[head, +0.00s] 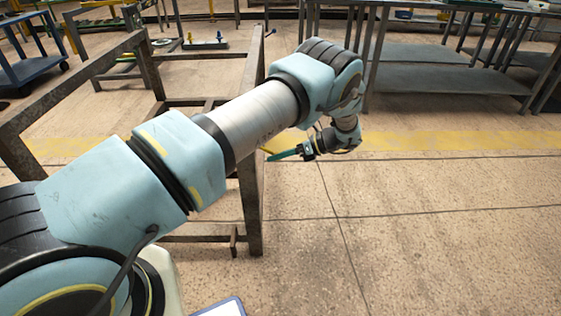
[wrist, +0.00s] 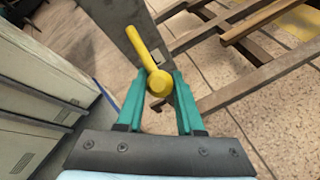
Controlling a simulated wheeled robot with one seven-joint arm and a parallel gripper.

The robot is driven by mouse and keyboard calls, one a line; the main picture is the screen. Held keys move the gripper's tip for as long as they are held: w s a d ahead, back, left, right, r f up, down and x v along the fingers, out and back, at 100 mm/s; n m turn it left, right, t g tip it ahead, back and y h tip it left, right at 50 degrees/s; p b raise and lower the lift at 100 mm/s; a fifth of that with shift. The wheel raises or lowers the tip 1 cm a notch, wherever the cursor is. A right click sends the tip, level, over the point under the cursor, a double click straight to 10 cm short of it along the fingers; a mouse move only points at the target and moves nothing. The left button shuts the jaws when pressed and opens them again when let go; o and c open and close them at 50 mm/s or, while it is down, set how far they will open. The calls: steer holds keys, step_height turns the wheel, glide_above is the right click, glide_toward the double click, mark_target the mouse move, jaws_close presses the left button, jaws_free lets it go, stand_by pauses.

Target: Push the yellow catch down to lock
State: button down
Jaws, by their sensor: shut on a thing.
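The yellow catch (wrist: 144,51) shows in the wrist view as a short bar with a round knob at its near end. It runs from the upper left down to the knob and lies against a dark metal post (wrist: 117,33). My gripper (wrist: 160,85) has its two teal fingers on either side of the knob, shut on it. In the head view my gripper (head: 285,154) is small and reaches toward the rack's right post. The catch is too small and partly hidden there to make out well.
The rusty metal rack frame (head: 253,190) stands at the left, partly behind my arm. Grey work tables (head: 440,78) stand at the back right, and a blue cart (head: 35,68) at the back left. The floor at the right front is clear.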

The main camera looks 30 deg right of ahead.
steer(key=shift+w+a+f+b, duration=0.2)
steer(key=shift+a+f+b, duration=0.15)
steer(key=shift+f+b, duration=0.2)
steer(key=c, duration=0.5)
jaws_free()
steer(key=shift+c, duration=0.2)
steer(key=b+v, duration=0.1)
steer(key=v, duration=0.9)
steer(key=shift+s+d+r, duration=0.2)
steer(key=shift+d, duration=0.05)
